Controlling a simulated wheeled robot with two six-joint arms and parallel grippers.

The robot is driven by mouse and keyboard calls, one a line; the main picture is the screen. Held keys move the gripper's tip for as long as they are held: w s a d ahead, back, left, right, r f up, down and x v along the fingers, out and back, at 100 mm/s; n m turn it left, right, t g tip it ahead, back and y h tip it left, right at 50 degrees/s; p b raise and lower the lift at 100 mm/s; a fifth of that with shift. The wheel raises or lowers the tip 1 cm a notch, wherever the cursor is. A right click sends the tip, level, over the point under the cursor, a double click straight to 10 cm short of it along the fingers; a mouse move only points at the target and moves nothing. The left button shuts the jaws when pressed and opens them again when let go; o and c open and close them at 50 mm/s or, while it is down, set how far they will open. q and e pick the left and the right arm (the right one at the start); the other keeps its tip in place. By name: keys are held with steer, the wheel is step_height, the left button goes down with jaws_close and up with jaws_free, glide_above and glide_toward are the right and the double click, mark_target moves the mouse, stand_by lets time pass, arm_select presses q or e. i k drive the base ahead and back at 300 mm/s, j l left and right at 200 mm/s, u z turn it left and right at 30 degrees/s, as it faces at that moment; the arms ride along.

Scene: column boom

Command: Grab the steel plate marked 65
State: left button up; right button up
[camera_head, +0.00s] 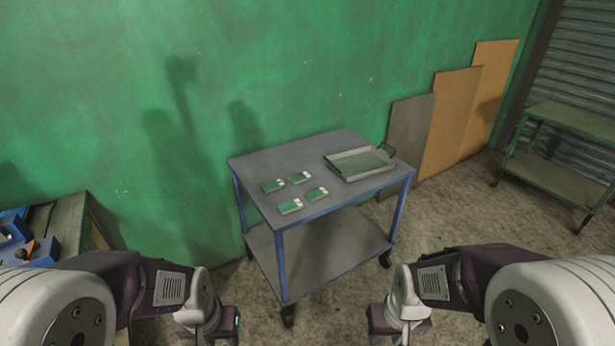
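Several small green plates with pale labels lie flat on the top of a grey cart (338,143) with blue legs. They are a back-left plate (271,187), a back-right plate (298,178), a front-left plate (288,208) and a front-right plate (314,195). The labels are too small to read, so I cannot tell which is marked 65. My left gripper (222,324) and my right gripper (385,322) are low at the bottom of the view, in front of the cart and apart from the plates. Their fingers are not clear.
A shallow metal tray (333,168) with a handle sits on the cart's right side. A green wall stands close behind. Boards (452,110) lean on it at right. A green shelf cart (560,150) stands far right, and a bench (62,225) with blue items at left.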

mark_target(313, 196)
steer(key=i+l+u, duration=0.45)
steer(key=l, duration=0.15)
steer(key=i+l+u, duration=0.25)
steer(key=l, duration=0.15)
steer(key=i+l+u, duration=0.1)
steer(key=l+u, duration=0.15)
steer(key=l, duration=0.15)
